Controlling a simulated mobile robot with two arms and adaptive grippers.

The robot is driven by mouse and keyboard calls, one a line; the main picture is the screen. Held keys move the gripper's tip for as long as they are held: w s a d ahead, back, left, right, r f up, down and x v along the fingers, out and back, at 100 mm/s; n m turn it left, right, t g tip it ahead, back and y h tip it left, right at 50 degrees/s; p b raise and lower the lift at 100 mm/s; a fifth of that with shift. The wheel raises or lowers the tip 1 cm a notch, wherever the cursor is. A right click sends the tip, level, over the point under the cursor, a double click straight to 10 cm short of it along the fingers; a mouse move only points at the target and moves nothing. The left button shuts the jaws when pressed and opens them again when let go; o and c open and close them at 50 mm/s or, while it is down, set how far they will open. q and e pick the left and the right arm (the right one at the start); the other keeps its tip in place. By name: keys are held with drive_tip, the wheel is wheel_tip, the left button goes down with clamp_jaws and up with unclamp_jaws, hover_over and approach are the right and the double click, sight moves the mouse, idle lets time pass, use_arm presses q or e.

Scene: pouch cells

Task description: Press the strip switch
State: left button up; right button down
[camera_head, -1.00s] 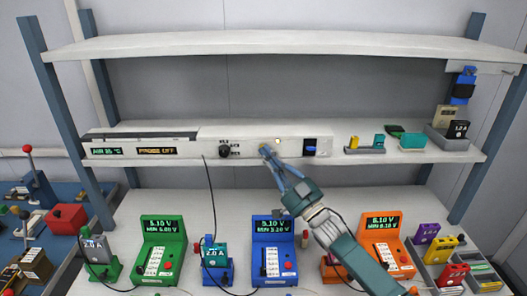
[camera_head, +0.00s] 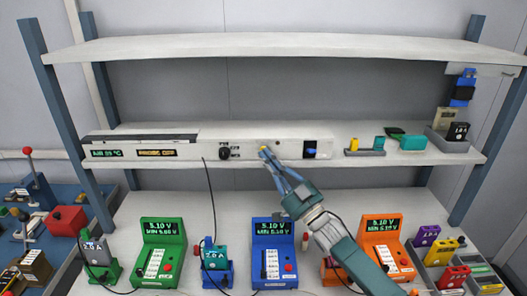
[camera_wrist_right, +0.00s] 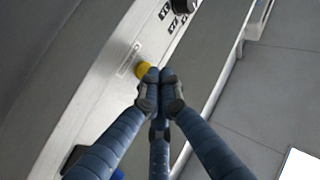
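A long white strip panel (camera_head: 190,150) runs along the middle shelf. Its front carries a black rotary knob (camera_head: 224,154), a yellow round button (camera_wrist_right: 145,70) and a blue switch (camera_head: 310,150). Which of these is the strip switch, I cannot tell for certain. My right gripper (camera_head: 268,153) reaches up to the panel front between the knob and the blue switch. In the wrist view its fingertips (camera_wrist_right: 165,76) are together and empty, right beside the yellow button and partly over it; I cannot tell whether they touch it. My left gripper is not in view.
Green (camera_head: 163,250), blue (camera_head: 274,250) and orange (camera_head: 388,245) meters stand on the lower bench, with cables in front. Small coloured blocks and a grey bin (camera_head: 447,143) sit on the shelf's right end. An upper shelf (camera_head: 285,43) hangs above the panel.

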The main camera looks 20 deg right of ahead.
drive_tip(key=shift+s+r, duration=0.1)
drive_tip(key=shift+s, duration=0.1)
drive_tip(key=s+p, duration=0.1)
drive_tip(key=s, duration=0.1)
drive_tip(key=s+a+p, duration=0.1)
drive_tip(key=s+p, duration=0.1)
drive_tip(key=s, duration=0.1)
drive_tip(key=shift+s+a+p, duration=0.3)
drive_tip(key=shift+a+p, duration=0.05)
drive_tip(key=shift+p, duration=0.05)
